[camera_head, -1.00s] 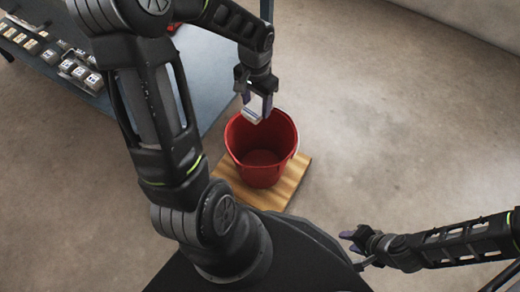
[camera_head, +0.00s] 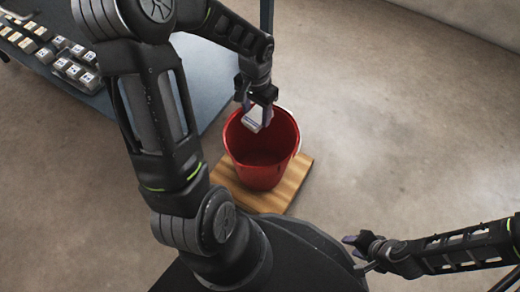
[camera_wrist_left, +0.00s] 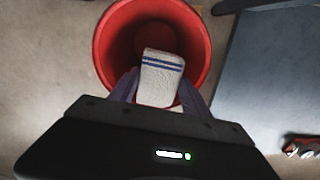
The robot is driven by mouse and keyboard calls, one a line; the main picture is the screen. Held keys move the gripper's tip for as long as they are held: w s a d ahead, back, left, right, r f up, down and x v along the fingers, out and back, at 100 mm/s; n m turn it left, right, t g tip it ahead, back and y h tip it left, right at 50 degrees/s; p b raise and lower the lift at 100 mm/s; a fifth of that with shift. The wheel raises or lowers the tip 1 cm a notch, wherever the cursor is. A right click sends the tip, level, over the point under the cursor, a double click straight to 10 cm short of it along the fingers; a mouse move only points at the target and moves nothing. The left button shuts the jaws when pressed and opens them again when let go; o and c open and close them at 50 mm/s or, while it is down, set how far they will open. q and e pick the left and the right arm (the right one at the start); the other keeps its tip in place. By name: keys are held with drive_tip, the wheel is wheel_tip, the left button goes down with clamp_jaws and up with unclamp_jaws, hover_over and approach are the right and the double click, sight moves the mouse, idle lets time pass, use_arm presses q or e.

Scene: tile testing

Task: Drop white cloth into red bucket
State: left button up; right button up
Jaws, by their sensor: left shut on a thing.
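The red bucket (camera_head: 262,165) stands upright on a wooden board on the floor. My left gripper (camera_head: 257,115) is above the bucket's far rim, shut on the white cloth (camera_head: 253,122). In the left wrist view the folded white cloth (camera_wrist_left: 161,80) with blue stripes is between the fingers, over the mouth of the red bucket (camera_wrist_left: 103,45). The part of the cloth in the grip is partly hidden by the gripper body. My right gripper (camera_head: 352,246) is at the lower right, empty and away from the bucket; its fingers look apart.
The wooden board (camera_head: 290,190) lies under the bucket. A dark grey table (camera_head: 205,75) with several tiles (camera_head: 75,68) on it is at the upper left, close to the bucket. The concrete floor (camera_head: 400,130) to the right is clear.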

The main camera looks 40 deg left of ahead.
use_arm(q)
drive_tip(key=o, duration=1.7)
drive_tip(key=shift+r, duration=0.1)
wheel_tip(320, 180, up, 8)
drive_tip(key=p, duration=0.3)
drive_tip(key=shift+f, duration=0.2)
